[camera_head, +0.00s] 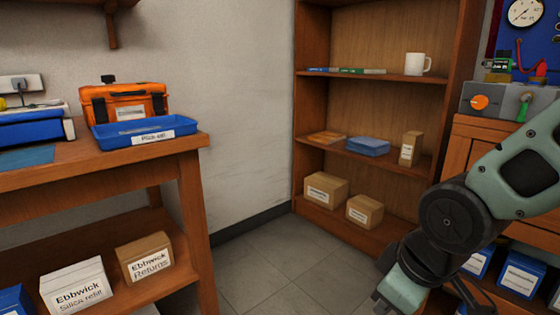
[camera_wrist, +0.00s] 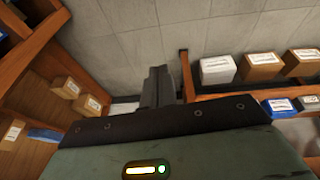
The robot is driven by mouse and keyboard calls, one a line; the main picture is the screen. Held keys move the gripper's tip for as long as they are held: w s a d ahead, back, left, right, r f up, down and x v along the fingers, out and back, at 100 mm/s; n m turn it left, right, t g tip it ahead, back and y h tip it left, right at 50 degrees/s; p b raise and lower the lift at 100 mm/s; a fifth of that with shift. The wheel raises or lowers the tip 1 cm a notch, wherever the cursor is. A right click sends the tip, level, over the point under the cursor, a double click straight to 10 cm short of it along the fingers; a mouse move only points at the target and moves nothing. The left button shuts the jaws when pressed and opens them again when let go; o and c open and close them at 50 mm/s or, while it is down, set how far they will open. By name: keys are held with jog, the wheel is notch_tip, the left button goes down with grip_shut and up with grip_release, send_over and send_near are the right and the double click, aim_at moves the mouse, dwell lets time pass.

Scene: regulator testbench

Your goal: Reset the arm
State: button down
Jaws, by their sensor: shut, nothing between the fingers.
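My arm reaches in from the right in the head view, bent downward in front of the right-hand cabinet. Its end runs down to the bottom edge of that view, where the fingers are cut off. In the wrist view my gripper (camera_wrist: 157,86) is shut, its dark fingers together with nothing between them. It points over the grey tiled floor (camera_wrist: 190,30), between the shelf unit and the workbench, and touches nothing that I can see.
A wooden workbench (camera_head: 180,146) stands at left with a blue tray (camera_head: 110,138) and an orange case (camera_head: 135,106). A bookcase (camera_head: 312,170) with boxes and a white mug (camera_head: 414,64) stands behind. A cabinet (camera_head: 476,150) at right carries a grey regulator unit (camera_head: 505,100). Open floor (camera_head: 265,265) lies between.

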jog(key=s+a+r+m+g+h, duration=0.1)
jog(key=s+a+g, duration=0.15)
jog(key=s, duration=0.95)
notch_tip(320, 180, up, 35)
jog(key=p, duration=3.4)
jog(key=shift+w+d+g+p, duration=0.2)
jog(key=shift+g+p, duration=0.15)
jog(key=shift+p, duration=0.05)
